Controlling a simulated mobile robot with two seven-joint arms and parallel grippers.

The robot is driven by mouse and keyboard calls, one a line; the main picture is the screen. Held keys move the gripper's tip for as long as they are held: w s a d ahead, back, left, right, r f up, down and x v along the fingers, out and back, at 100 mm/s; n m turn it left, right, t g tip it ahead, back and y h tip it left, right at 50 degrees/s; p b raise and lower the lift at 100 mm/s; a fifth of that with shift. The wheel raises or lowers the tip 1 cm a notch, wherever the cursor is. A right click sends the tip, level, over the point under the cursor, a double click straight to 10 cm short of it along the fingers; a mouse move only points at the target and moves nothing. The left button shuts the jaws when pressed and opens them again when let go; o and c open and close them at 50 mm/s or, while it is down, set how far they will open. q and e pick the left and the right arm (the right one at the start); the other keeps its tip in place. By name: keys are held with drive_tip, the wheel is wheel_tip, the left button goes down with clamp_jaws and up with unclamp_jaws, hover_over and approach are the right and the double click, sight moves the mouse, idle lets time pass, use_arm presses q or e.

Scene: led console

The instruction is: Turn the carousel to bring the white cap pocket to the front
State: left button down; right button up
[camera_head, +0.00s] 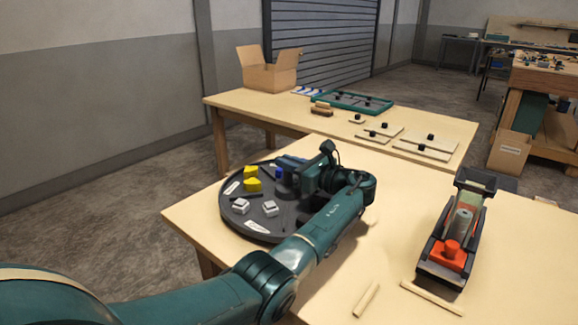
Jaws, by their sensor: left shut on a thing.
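The carousel (226,205) is a round dark turntable at the left of the near table, divided into pockets. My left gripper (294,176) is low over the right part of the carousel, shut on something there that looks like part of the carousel. Its fingertips and the grip are mostly hidden by my wrist. My right gripper is out of view.
A dark fixture (425,269) with a red part and grey cylinder stands at the right of the near table. Two wooden strips (432,298) lie in front. The far table holds a carton (268,75), a teal tray (353,102) and several boards. Mid-table is clear.

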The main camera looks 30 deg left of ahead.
use_arm(q)
drive_tip(key=shift+f, duration=0.1)
idle(0.4)
drive_tip(key=c, duration=1.4)
unclamp_jaws()
drive_tip(key=shift+c, duration=0.2)
drive_tip(key=d, duration=0.4)
drive_tip(key=s+d, duration=0.1)
drive_tip(key=d, duration=0.3)
drive_tip(key=d+b, duration=0.1)
drive_tip(key=d, duration=0.4)
drive_tip(key=shift+s, duration=0.25)
